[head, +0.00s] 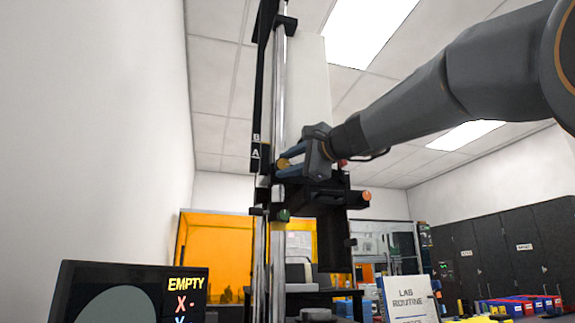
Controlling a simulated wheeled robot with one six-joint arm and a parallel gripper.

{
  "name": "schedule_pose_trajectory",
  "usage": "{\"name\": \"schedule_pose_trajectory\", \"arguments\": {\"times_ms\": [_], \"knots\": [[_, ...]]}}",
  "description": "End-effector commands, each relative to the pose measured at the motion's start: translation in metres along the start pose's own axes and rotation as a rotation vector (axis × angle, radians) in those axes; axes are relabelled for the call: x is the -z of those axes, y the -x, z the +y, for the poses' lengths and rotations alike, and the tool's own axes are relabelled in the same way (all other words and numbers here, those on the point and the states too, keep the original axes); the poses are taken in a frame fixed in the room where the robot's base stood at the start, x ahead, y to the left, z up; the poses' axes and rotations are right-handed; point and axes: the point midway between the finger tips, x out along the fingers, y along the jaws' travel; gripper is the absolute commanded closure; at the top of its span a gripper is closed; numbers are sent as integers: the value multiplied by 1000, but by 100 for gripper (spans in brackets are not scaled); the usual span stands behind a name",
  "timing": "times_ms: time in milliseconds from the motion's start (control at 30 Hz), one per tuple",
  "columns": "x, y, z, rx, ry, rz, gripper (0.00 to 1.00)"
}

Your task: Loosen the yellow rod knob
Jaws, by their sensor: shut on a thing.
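The yellow rod knob (283,164) shows as a small yellow disc at the vertical rod, level with the letter A on the black scale. My gripper (291,167) reaches in from the right with its blue-grey fingers closed around the knob. The fingers hide part of the knob. The chrome rod (278,90) stands upright behind it. A black carriage (315,192) sits on the rod just below my gripper. It bears a green knob (284,215) at lower left and an orange knob (366,196) at right. A red part (343,162) shows just behind my gripper.
A monitor (130,292) at lower left reads "EMPTY" with a grey disc. A white sign (408,299) stands at lower right. Several coloured boxes (515,306) lie farther right, before dark cabinets (490,250). An orange screen (215,250) is behind. Space left of the rod looks clear.

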Motion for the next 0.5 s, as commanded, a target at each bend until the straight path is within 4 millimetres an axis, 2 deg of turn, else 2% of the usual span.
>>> {"name": "schedule_pose_trajectory", "arguments": {"times_ms": [33, 67, 133, 500], "knots": [[0, 0, 0, 0, 0, 0, 90], [0, 0, 0, 0, 0, 0, 63], [0, 0, 0, 0, 0, 0, 51], [0, 4, 0, 1, 1, 1, 49]]}}
